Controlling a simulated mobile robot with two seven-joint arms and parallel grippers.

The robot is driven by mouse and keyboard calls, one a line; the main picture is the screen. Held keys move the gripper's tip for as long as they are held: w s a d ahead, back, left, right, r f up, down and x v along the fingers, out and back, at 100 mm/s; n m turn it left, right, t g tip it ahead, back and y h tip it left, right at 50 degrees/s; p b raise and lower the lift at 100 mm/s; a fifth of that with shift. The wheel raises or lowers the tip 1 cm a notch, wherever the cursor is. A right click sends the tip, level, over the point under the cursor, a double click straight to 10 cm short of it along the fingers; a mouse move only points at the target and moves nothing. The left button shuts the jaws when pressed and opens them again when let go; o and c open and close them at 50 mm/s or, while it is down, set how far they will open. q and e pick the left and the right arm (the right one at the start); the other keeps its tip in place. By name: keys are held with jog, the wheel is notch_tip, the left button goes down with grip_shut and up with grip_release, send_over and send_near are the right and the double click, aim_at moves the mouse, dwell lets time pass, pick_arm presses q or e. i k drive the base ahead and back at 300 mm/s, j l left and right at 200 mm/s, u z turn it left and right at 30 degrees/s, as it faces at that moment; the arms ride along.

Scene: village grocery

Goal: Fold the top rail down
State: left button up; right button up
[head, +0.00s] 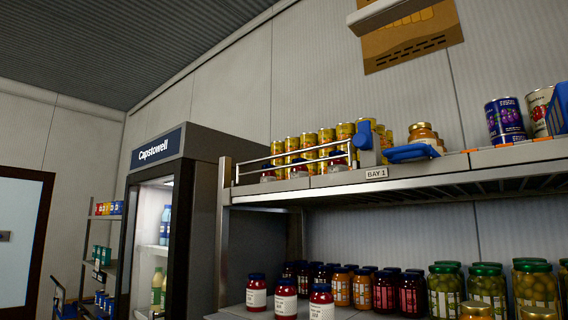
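A metal rail (292,163) of thin horizontal bars stands upright along the front edge of the top shelf (470,161), at its left end. Gold cans and red-brown jars stand behind the rail. A blue and grey block (366,141) is at the rail's right end. A blue flat piece (411,153) lies just right of it at the shelf edge; I cannot tell whether it is joined to the rail.
Dark cans (505,121) and another blue piece (558,108) are at the right of the top shelf. Jars (385,291) fill the lower shelf. A tall drinks cooler (196,178) stands to the left. A box (412,38) is high on the wall.

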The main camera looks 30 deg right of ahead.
aim_at(348, 141)
jog(key=i+z, duration=0.1)
jog(key=z, duration=0.4)
jog(key=j+z, duration=0.15)
jog(key=z, duration=0.3)
jog(key=i+j+z, duration=0.1)
jog(key=z, duration=0.4)
jog(key=j+z, duration=0.3)
jog(key=j, duration=0.15)
jog(key=j+z, duration=0.25)
jog(key=j, duration=0.2)
jog(key=j+z, duration=0.25)
jog(key=j, duration=0.65)
